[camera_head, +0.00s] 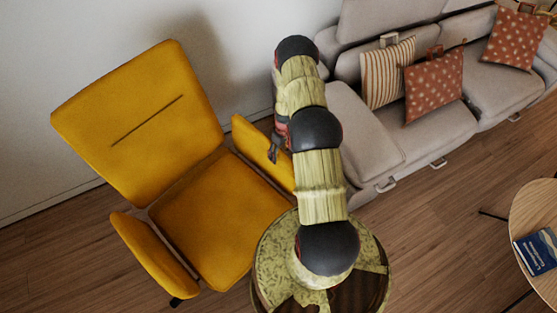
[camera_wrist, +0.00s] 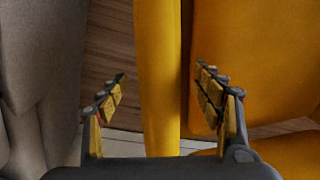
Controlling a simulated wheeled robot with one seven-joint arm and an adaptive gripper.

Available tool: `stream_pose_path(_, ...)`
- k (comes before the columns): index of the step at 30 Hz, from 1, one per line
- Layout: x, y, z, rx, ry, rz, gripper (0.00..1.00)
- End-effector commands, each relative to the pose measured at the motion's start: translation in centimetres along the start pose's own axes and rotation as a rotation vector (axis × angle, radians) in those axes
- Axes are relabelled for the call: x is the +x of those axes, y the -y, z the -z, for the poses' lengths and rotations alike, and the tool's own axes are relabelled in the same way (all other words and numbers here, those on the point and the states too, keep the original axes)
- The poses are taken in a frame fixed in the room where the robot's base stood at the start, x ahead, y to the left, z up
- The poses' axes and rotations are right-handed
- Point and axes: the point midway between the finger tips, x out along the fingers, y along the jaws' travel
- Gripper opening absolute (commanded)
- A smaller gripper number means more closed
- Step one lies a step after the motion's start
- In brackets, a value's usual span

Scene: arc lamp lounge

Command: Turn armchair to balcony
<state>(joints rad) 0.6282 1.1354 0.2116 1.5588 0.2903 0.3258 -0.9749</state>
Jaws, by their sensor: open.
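The mustard-yellow armchair (camera_head: 205,210) stands on the wood floor at the left, its tall slit back against the pale wall side. Its right armrest (camera_head: 248,140) is beside my arm. My gripper (camera_head: 275,147) is small and partly hidden by my arm there. In the wrist view my gripper (camera_wrist: 161,75) is open, with one ridged finger on each side of the upright yellow armrest (camera_wrist: 157,90). Floor shows between the left finger and the armrest, and a dark gap shows on the right. No clear contact is visible. The balcony is not in view.
A grey sofa (camera_head: 365,135) with striped and red patterned cushions stands close on the right; its side also shows in the wrist view (camera_wrist: 45,60). A round wooden table (camera_head: 525,215) with a blue book (camera_head: 540,250) is at the right edge. Open floor (camera_head: 440,215) lies between.

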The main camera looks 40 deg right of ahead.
Motion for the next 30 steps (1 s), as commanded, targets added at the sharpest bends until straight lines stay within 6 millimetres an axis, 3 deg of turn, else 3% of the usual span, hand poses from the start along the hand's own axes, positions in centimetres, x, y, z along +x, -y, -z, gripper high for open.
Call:
stream_pose_path(6,3.7,0.1,0.0,-0.001,0.001,0.000,0.66)
stream_pose_path(12,5.5,0.0,0.1,0.000,0.000,0.000,0.66)
stream_pose_path(22,5.8,0.0,0.1,0.000,-0.001,-0.001,0.66)
stream_pose_path(30,5.8,0.0,0.0,0.000,0.000,0.000,0.52)
